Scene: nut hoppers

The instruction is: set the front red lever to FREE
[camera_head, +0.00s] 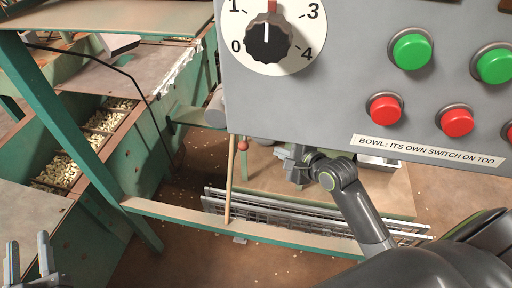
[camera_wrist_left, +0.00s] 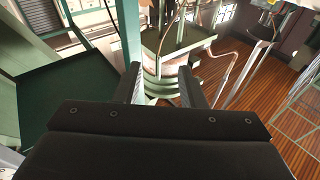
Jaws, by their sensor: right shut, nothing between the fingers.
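In the head view, a red ball knob (camera_head: 243,145) shows just below the grey control panel, beside the top of a slanted tan rod (camera_head: 229,195). A second red piece (camera_head: 264,141) is partly hidden by the panel's lower edge. I cannot tell which is the front lever, and no FREE marking is readable. My right gripper (camera_head: 285,156) is shut and empty, a little right of and apart from the red knob. My left gripper (camera_head: 28,262) is open and empty at the bottom left corner; its spread fingers show in the left wrist view (camera_wrist_left: 160,88).
The grey panel (camera_head: 335,105) with a dial (camera_head: 268,38), green buttons (camera_head: 411,50) and red buttons (camera_head: 386,108) overhangs the work area. A green frame rail (camera_head: 240,228) crosses below. Nut-filled bins (camera_head: 62,172) are at the left. Bare floor shows below the rail.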

